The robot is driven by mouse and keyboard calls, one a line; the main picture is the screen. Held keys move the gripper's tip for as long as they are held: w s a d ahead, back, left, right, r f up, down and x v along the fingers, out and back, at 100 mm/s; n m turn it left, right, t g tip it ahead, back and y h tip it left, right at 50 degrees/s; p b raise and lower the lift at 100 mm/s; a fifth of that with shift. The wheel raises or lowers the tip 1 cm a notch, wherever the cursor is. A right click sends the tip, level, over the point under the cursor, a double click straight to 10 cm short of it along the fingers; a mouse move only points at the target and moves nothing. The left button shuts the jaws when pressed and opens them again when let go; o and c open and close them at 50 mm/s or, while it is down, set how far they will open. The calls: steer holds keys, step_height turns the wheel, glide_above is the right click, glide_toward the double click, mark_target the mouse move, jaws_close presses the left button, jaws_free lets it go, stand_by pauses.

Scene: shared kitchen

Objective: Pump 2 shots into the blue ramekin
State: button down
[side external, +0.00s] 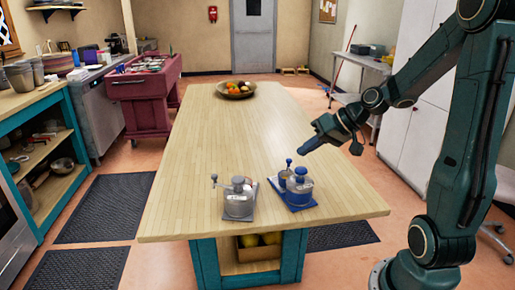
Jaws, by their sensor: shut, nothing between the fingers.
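A blue dispenser (300,190) with a metal body and blue lid stands on a blue base near the table's front edge. A thin upright piece with a blue knob (289,162) rises at its left. A small blue-and-grey vessel (284,182) sits close beside it; I cannot tell whether this is the ramekin. A similar grey dispenser (239,198) stands on a grey base to the left. My gripper (304,149) is shut and empty, in the air above and slightly right of the blue knob, apparently apart from it.
The wooden table (210,140) is clear behind the dispensers. A fruit bowl (236,90) stands at its far end. A crate with yellow fruit (258,248) is on the shelf below. A red cart (146,95) stands beyond the table's left side.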

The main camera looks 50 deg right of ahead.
mark_target(305, 170)
steer(key=shift+r, duration=1.9)
steer(key=s+a+r+n+g+h, duration=0.2)
steer(key=s+a+n+g+h, duration=0.1)
steer(key=s+a, duration=1)
steer(key=shift+s+a+r+n, duration=0.4)
steer(key=shift+s+n, duration=0.5)
steer(key=shift+s, duration=0.2)
